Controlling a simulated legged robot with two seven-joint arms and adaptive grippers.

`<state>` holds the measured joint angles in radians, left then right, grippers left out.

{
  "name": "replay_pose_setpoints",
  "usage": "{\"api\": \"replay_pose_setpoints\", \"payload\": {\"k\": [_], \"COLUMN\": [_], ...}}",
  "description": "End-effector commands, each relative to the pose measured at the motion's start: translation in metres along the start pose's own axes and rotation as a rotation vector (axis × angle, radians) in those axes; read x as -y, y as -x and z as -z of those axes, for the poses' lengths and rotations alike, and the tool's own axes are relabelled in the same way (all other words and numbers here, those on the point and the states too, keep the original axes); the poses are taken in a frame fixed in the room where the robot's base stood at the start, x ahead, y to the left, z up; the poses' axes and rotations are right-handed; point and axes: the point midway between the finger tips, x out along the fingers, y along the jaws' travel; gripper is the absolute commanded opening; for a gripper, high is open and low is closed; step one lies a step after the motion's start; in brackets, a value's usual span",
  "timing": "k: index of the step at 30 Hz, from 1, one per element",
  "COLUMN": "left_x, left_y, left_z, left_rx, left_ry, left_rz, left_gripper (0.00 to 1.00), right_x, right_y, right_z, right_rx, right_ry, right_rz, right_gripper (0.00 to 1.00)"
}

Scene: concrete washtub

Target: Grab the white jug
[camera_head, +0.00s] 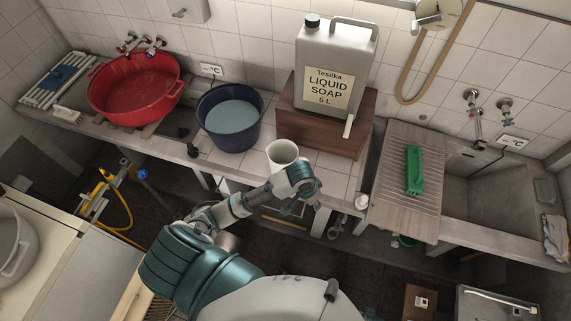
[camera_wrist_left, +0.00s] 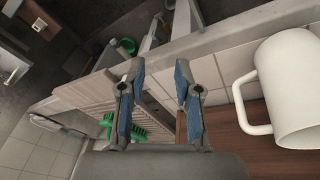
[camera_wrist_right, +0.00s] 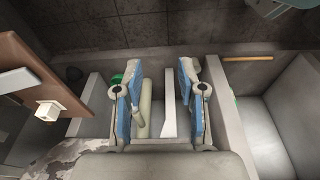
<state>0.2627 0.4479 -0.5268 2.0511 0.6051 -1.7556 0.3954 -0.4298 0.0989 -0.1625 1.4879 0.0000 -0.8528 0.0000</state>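The white jug (camera_head: 283,153) is on the tiled counter in front of the wooden box in the head view, its lower part hidden by my left wrist. In the left wrist view the white jug (camera_wrist_left: 297,85) is at the right edge, partly cut off, its handle turned toward the fingers. My left gripper (camera_wrist_left: 158,88) is open and empty, beside the jug and apart from it. In the head view my left gripper (camera_head: 314,198) is just right of the jug. My right gripper (camera_wrist_right: 160,82) is open and empty in its wrist view, over the floor and sink supports.
A grey soap canister (camera_head: 333,65) stands on the wooden box (camera_head: 322,135). A blue tub (camera_head: 229,137) and a red basin (camera_head: 135,112) are to the left. A ribbed board (camera_head: 402,205) with a green brush (camera_head: 414,170) lies right, beside the concrete sink (camera_head: 482,200).

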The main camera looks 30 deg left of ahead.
Motion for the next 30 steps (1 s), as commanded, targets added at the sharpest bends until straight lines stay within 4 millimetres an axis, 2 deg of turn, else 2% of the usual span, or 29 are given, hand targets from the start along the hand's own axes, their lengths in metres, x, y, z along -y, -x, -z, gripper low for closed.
{"api": "replay_pose_setpoints", "payload": {"k": [1,3,6,10,12,15,17,20,30], "left_x": [0.02,0.045,0.08,0.115,0.127,0.137,0.14,0.143,0.155], "left_y": [0.014,0.034,0.067,0.109,0.125,0.136,0.134,0.118,0.044], "left_z": [0.022,0.043,0.064,0.081,0.085,0.088,0.087,0.084,0.067], "left_rx": [0.024,0.072,0.127,0.17,0.181,0.192,0.197,0.201,0.197], "left_ry": [0.013,0.055,0.141,0.254,0.3,0.339,0.348,0.351,0.348], "left_rz": [0.038,0.08,0.135,0.184,0.199,0.208,0.209,0.209,0.209], "left_gripper": [0.33,0.33,0.33,0.33,0.33,0.33,0.33,0.33,0.33], "right_x": [0.002,0.003,0.005,0.005,0.005,0.005,0.005,0.005,0.004], "right_y": [-0.026,-0.056,-0.084,-0.1,-0.104,-0.106,-0.106,-0.105,-0.103], "right_z": [-0.027,-0.062,-0.111,-0.16,-0.176,-0.19,-0.194,-0.194,-0.193], "right_rx": [0.028,0.047,0.071,0.09,0.096,0.1,0.103,0.102,0.103], "right_ry": [0.003,0.008,0.014,0.02,0.022,0.024,0.025,0.025,0.025], "right_rz": [0.002,0.004,0.006,0.008,0.008,0.009,0.009,0.009,0.009], "right_gripper": [0.4,0.4,0.4,0.4,0.4,0.4,0.4,0.4,0.4]}}
